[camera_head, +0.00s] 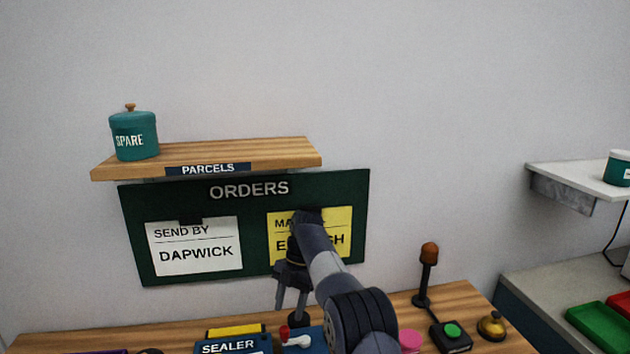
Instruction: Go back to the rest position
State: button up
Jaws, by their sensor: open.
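My gripper (291,302) is in the middle of the head view, pointing down above the wooden bench, with its fingers apart. It is in front of the lower part of the green ORDERS board (258,262). My arm covers part of the yellow card (343,220) on that board. I see nothing held between the fingers. What lies directly beneath the fingers is partly hidden by my arm.
A wooden PARCELS shelf (245,153) with a teal SPARE jar (134,136) juts out above the board. On the bench are the SEALER (228,345), an amber lamp (428,256), a green-button box (451,336) and a brass bell (492,325).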

aim_at(285, 327)
jog(key=p+v, duration=0.5)
jog(key=b+x, duration=0.5)
jog(key=x, duration=0.5)
jog(key=shift+s+f, duration=0.2)
jog(key=shift+f, duration=0.15)
jog(key=m, duration=0.1)
jog(key=w+m+b, duration=0.1)
jog(key=shift+w+m+t+y, duration=0.15)
jog(key=shift+m+t+y, duration=0.15)
jog(key=shift+m+y, duration=0.1)
jog(key=shift+w, duration=0.1)
jog(key=shift+r+m, duration=0.15)
jog(key=shift+m, duration=0.15)
